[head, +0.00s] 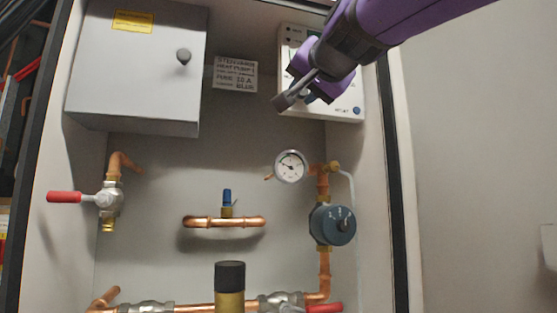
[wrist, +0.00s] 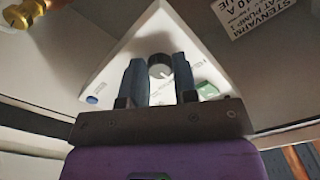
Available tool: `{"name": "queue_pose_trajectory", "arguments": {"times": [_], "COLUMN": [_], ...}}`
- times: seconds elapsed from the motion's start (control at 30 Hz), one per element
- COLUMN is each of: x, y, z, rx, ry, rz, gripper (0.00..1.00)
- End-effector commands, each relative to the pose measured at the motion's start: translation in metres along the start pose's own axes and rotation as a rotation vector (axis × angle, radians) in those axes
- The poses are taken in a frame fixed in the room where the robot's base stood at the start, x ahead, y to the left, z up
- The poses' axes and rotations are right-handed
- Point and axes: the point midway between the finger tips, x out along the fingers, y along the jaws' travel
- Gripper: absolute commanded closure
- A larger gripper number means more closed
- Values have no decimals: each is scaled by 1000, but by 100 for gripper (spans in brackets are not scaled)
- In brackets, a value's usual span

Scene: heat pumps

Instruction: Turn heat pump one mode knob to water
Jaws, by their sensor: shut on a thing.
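The white control panel (head: 345,101) is at the upper right of the cabinet in the head view. It also fills the upper middle of the wrist view (wrist: 120,68). A round grey knob (wrist: 160,66) with a pale mark on its face stands on it. My gripper (wrist: 159,62) has one dark finger on each side of this knob and is shut on it. In the head view my gripper (head: 296,94) is in front of the panel and hides the knob and much of the panel face. The mode labels are too small to read.
A grey box (head: 140,70) with a black knob and a printed sign (head: 235,74) are left of the panel. Below are a pressure gauge (head: 291,166), a blue-grey pump (head: 332,224), copper pipes and a red-handled valve (head: 68,197). The panel has a blue button (wrist: 92,99) and a green part (wrist: 207,90).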

Motion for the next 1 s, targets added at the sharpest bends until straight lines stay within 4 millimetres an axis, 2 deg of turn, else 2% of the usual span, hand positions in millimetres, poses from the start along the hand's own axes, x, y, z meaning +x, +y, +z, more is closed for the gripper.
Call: {"name": "queue_pose_trajectory", "arguments": {"times": [0.5,1.0], "x": [0,0], "y": [0,0], "z": [0,0], "rx": [407,533], "ry": [1,1], "rz": [0,0], "gripper": [97,96]}}
